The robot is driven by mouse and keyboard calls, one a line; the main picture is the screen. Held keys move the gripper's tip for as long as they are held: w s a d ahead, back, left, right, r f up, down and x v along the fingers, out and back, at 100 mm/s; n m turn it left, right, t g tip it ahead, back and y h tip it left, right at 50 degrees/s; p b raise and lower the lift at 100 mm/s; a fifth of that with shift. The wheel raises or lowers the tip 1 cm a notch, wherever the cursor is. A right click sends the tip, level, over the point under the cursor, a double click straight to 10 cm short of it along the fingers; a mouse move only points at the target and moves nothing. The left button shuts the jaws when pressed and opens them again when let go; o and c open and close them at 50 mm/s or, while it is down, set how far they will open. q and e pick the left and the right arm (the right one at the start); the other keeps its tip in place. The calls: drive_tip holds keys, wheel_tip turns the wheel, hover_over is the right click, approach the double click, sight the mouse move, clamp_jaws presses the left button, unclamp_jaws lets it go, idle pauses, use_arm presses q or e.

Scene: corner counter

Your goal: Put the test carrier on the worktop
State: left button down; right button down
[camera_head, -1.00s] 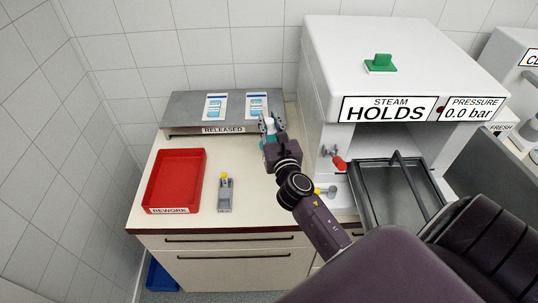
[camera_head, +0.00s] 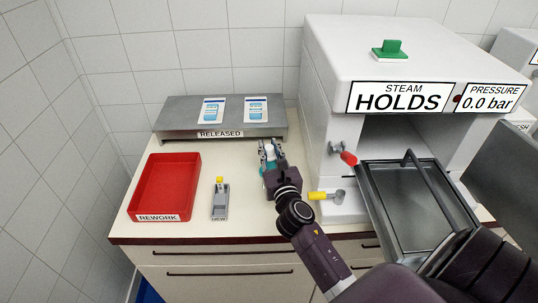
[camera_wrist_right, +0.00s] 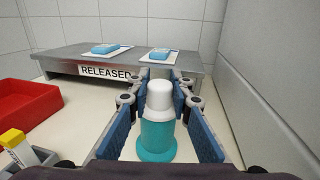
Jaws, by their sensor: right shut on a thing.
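The test carrier, which I take to be the teal cylinder with a white cap (camera_wrist_right: 158,132), stands upright between the blue-padded fingers of my right gripper (camera_head: 268,152). The gripper is shut on it. In the head view the carrier is small and mostly hidden by the gripper. It is over the cream worktop (camera_head: 240,168), in front of the right end of the grey RELEASED shelf. I cannot tell whether its base touches the worktop. My left gripper is not in view.
The grey RELEASED shelf (camera_head: 178,125) holds two blue-and-white packs. A red REWORK tray (camera_head: 165,185) and a small grey holder with a yellow top (camera_head: 220,201) stand to the left. The white steam unit (camera_head: 325,120), with red and yellow handles and an open glass door (camera_head: 408,205), is close on the right.

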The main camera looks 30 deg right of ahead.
drive_tip(key=shift+f, duration=0.15)
drive_tip(key=c, duration=1.7)
unclamp_jaws()
drive_tip(key=shift+c, duration=0.2)
drive_tip(key=shift+r, duration=0.2)
drive_tip(key=b+v, duration=0.2)
drive_tip(key=v, duration=1)
